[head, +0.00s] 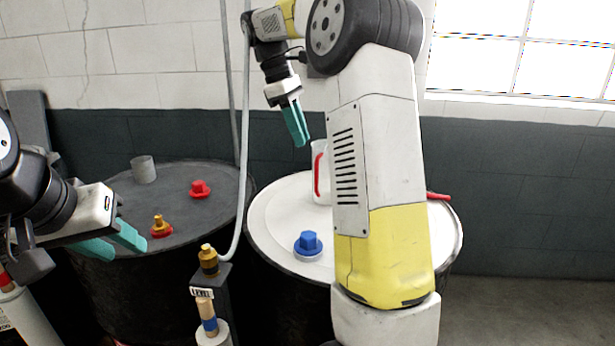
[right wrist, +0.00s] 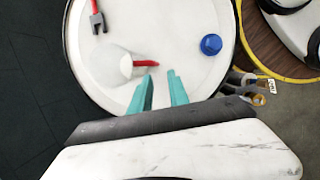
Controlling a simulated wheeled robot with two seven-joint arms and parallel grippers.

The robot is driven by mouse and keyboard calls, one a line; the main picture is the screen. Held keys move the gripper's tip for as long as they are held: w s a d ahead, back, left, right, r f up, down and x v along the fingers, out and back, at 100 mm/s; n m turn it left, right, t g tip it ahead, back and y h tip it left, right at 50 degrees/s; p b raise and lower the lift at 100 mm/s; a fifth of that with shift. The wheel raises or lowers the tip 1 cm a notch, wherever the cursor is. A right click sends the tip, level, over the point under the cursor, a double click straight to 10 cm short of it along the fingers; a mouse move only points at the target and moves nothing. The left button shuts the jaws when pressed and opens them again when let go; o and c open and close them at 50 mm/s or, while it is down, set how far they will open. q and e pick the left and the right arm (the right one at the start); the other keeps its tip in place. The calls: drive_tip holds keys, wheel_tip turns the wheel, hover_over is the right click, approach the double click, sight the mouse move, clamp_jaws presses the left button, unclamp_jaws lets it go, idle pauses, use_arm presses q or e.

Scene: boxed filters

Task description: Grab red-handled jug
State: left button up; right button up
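The jug (head: 322,185) is pale and translucent with a red handle, and stands on the white drum lid (head: 275,215). My right arm hides its right side in the head view. In the right wrist view the jug (right wrist: 112,68) lies left of the fingertips, with its red handle (right wrist: 146,63) pointing toward them. My right gripper (head: 304,142) is above and slightly left of the jug in the head view. Its teal fingers (right wrist: 160,74) are apart with nothing between them. My left gripper (head: 130,247) is open and empty beside the dark drum on the left.
A blue cap (head: 308,243) sits on the white lid, and a red-handled tool (right wrist: 97,20) lies near its rim. The dark drum (head: 130,200) carries a grey cup (head: 144,169) and red fittings (head: 200,189). A post with a brass fitting (head: 208,259) stands between the drums.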

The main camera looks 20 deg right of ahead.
drive_tip(key=w, duration=0.2)
approach(316, 190)
drive_tip(key=shift+n+g, duration=0.4)
drive_tip(key=x, duration=0.3)
drive_tip(key=d+x, duration=0.1)
drive_tip(key=x, duration=0.2)
drive_tip(key=shift+w+d, duration=0.2)
drive_tip(key=shift+d, duration=0.05)
clamp_jaws()
idle(0.8)
